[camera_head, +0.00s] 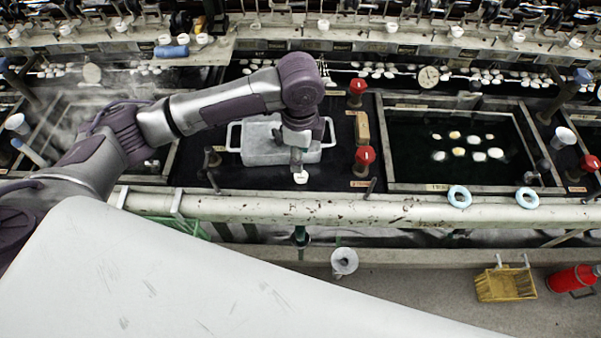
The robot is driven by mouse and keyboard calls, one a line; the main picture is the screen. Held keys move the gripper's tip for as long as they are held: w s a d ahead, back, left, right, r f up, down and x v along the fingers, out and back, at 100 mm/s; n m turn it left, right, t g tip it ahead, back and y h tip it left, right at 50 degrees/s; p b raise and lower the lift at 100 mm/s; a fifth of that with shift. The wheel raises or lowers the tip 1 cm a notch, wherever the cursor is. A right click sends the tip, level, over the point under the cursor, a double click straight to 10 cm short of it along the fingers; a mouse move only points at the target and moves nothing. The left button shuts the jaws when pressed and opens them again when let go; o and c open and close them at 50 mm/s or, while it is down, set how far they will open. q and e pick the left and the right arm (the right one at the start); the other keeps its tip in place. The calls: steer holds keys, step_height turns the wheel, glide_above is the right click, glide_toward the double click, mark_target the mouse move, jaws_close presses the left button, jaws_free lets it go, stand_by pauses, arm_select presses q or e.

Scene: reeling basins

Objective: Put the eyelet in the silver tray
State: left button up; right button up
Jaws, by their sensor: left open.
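My left gripper (298,164) points down in front of the silver tray, with its fingertips close above a small white piece that looks like the eyelet (301,178). The gripper is open; I cannot tell whether a finger touches the piece. The eyelet lies on the dark ledge near the front rail. The silver tray (262,158) is a shallow rectangular tray with a loop handle at each end, just behind the gripper. My left arm and wrist hide part of its far and right side. My right gripper is not in view.
Red-topped valves (364,156) and (357,87) stand right of the tray, with a tan block (361,127) between them. A dark basin (460,170) with floating cocoons lies further right. The pale front rail (400,211) carries two light-blue rings (459,197).

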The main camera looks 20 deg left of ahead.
mark_target(300, 175)
arm_select(q)
step_height(300, 175, down, 3)
steer(key=shift+a+r, duration=0.1)
steer(key=shift+r, duration=0.1)
steer(key=shift+f, duration=0.3)
steer(key=f, duration=0.1)
steer(key=f+p, duration=0.1)
steer(key=f, duration=0.1)
steer(key=shift+s+d+f, duration=0.15)
steer(key=shift+d+f, duration=0.1)
steer(key=shift+f, duration=0.5)
steer(key=c, duration=0.5)
steer(key=shift+c, duration=1)
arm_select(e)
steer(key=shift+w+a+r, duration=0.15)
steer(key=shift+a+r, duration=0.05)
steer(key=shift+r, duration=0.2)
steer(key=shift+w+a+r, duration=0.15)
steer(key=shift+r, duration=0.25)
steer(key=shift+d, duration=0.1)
